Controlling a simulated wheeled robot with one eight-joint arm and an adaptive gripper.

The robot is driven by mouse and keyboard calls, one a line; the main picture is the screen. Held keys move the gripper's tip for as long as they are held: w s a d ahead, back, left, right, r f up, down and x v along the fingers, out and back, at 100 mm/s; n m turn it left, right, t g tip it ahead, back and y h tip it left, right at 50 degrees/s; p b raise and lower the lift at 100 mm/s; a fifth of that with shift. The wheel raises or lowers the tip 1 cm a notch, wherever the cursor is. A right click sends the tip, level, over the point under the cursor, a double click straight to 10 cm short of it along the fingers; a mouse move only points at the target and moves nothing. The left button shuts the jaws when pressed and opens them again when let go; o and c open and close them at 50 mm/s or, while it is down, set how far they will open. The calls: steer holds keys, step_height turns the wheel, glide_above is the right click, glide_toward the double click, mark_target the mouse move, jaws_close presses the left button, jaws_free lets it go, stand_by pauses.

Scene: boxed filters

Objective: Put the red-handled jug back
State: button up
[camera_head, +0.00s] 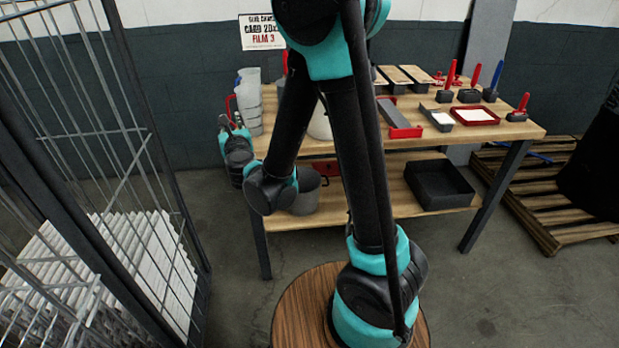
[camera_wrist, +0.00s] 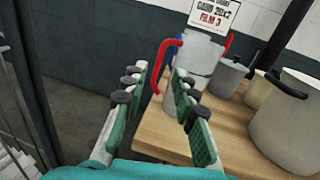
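The red-handled jug (camera_head: 250,112) is a pale translucent jug standing upright at the left end of the wooden table. In the wrist view the jug (camera_wrist: 203,52) has its red handle on the left, facing my gripper. My gripper (camera_head: 229,127) is just left of the handle, beyond the table's left edge. In the wrist view my gripper (camera_wrist: 160,74) is open, and the handle appears between its two fingertips. I cannot tell whether either finger touches it. The jug's lower part is partly hidden by the right finger.
A blue handle (camera_wrist: 173,45) shows behind the jug. A grey cup (camera_wrist: 228,77), a cream container (camera_wrist: 257,90) and a large pale pot (camera_wrist: 290,125) stand to its right. A wire cage (camera_head: 95,130) is at the left. Trays and tools fill the table's right half.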

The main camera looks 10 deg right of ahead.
step_height(320, 180, up, 4)
steer(key=s+d+n+g+y, duration=0.15)
steer(key=n+y, duration=0.35)
steer(key=n, duration=0.7)
steer(key=s+d+f+n+g+h, duration=0.4)
steer(key=s+d+f+n+g, duration=0.2)
steer(key=s+d+f+n, duration=0.4)
steer(key=s+d+f+n+g+h, duration=0.3)
steer(key=s+d+f+n+g, duration=0.3)
steer(key=s+d+f+n, duration=0.4)
steer(key=s+d+n, duration=0.1)
steer(key=s+d, duration=0.3)
steer(key=d, duration=0.3)
steer(key=shift+s+f+n+h, duration=0.2)
steer(key=shift+f+n+h, duration=0.1)
steer(key=shift+h, duration=0.1)
